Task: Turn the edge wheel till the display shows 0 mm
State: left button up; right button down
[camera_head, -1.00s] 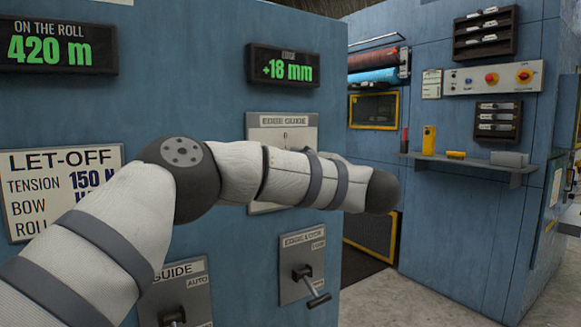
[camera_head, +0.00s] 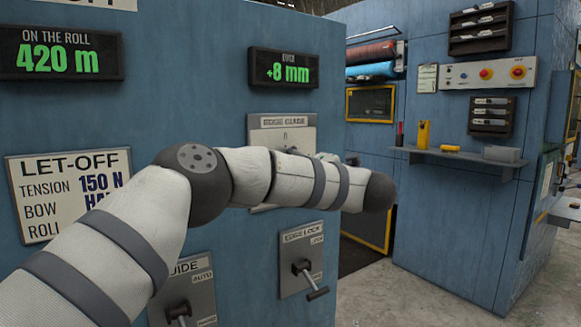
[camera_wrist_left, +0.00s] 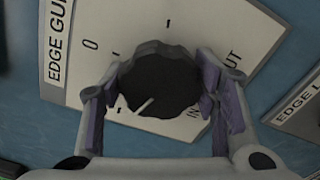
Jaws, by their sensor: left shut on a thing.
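The edge display (camera_head: 283,69) on the blue cabinet reads +8 mm in green. The edge guide plate (camera_head: 268,123) is below it, mostly hidden behind my left arm. In the left wrist view the edge wheel (camera_wrist_left: 160,84) is a dark scalloped knob with a white pointer line, on the white edge guide plate (camera_wrist_left: 211,20) marked 0, IN and OUT. My left gripper (camera_wrist_left: 162,100) has its purple-padded fingers on either side of the wheel, shut on it. In the head view the left gripper is hidden behind my arm. My right gripper is not in view.
The edge lock lever (camera_head: 309,281) sticks out on a plate below my forearm. Another guide switch plate (camera_head: 190,290) is at lower left. A let-off sign (camera_head: 68,188) and an on-the-roll display (camera_head: 60,54) are at left. A shelf (camera_head: 465,161) with small items is at right.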

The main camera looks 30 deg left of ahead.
pick_arm(q)
jog(key=n, duration=0.4)
jog(key=shift+r+n+p, duration=0.2)
jog(key=shift+n+p, duration=0.1)
jog(key=shift+n, duration=1.5)
jog(key=o, duration=1.2)
jog(key=shift+c, duration=0.2)
jog(key=shift+f, duration=0.1)
jog(key=v, duration=1.2)
